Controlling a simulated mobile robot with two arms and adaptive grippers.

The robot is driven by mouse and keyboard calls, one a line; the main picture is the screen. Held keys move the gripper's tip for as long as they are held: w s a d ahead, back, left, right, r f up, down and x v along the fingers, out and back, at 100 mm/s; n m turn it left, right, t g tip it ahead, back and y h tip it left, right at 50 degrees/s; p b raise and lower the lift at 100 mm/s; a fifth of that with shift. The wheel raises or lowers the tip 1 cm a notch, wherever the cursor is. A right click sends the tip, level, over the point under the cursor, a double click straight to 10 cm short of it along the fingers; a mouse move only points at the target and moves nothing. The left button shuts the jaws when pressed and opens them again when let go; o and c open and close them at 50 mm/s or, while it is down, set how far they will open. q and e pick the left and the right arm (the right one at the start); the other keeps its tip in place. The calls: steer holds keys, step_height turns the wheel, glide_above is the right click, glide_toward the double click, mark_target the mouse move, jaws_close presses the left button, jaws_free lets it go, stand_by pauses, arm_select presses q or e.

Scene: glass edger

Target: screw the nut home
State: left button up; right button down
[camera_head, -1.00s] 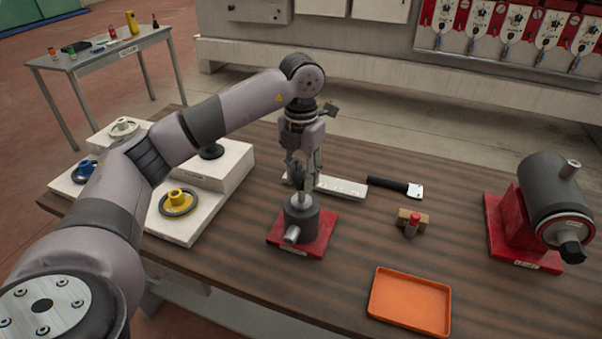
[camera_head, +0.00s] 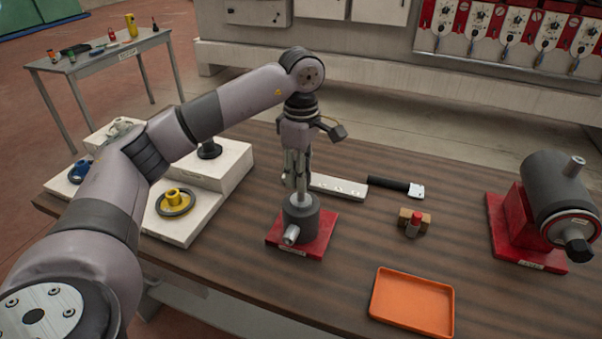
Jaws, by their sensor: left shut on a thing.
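My left gripper (camera_head: 300,186) points straight down over the grey cylindrical fixture (camera_head: 301,219) on its red base plate (camera_head: 322,238). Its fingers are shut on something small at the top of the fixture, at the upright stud. The nut itself is hidden between the fingers and too small to make out, so I cannot tell how far down it sits. A short metal stub (camera_head: 291,236) sticks out of the fixture's front. My right gripper does not show.
A white strip with holes (camera_head: 340,186) and a black-handled tool (camera_head: 396,187) lie behind the fixture. A wooden block with a red piece (camera_head: 414,221), an orange tray (camera_head: 411,302) and a grey motor-like machine (camera_head: 556,200) stand right. White stepped blocks (camera_head: 176,229) with a yellow knob (camera_head: 175,201) stand left.

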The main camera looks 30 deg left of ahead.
arm_select(q)
steer(key=m, duration=0.5)
steer(key=shift+f+m+b, duration=0.1)
steer(key=shift+m+b, duration=0.2)
steer(key=m, duration=0.5)
steer(key=shift+s, duration=0.1)
steer(key=o, duration=1.1)
steer(key=shift+o, duration=0.2)
